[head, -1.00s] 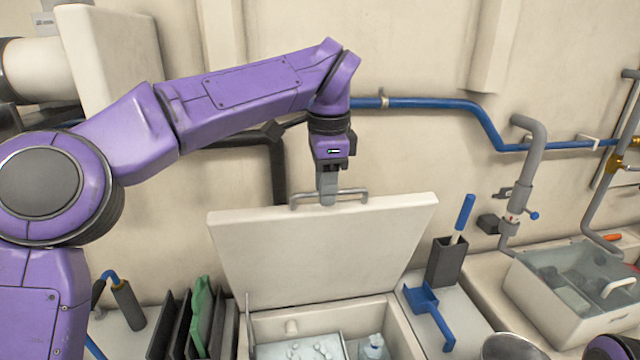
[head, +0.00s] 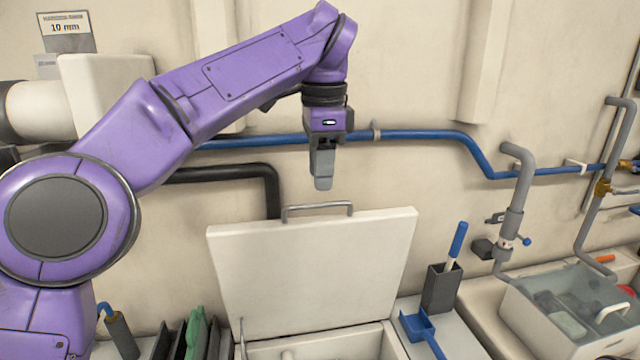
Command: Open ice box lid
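The ice box lid (head: 310,268) is a cream panel that stands raised, leaning back towards the wall behind the box. Its grey bar handle (head: 318,209) is on the lid's upper edge. The ice box (head: 300,347) is open below it, and only the back part of its inside shows. My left gripper (head: 322,184) hangs above the handle, pointing down and apart from it, with nothing seen in it. Its fingers overlap from this side, so their gap cannot be told. My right gripper is not in view.
A blue pipe (head: 420,136) and a black hose (head: 225,174) run along the wall behind. Right of the box are a blue scoop (head: 420,328), a dark holder (head: 441,289) and a clear-lidded bin (head: 560,312). Dark and green upright boards (head: 196,338) stand to the left.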

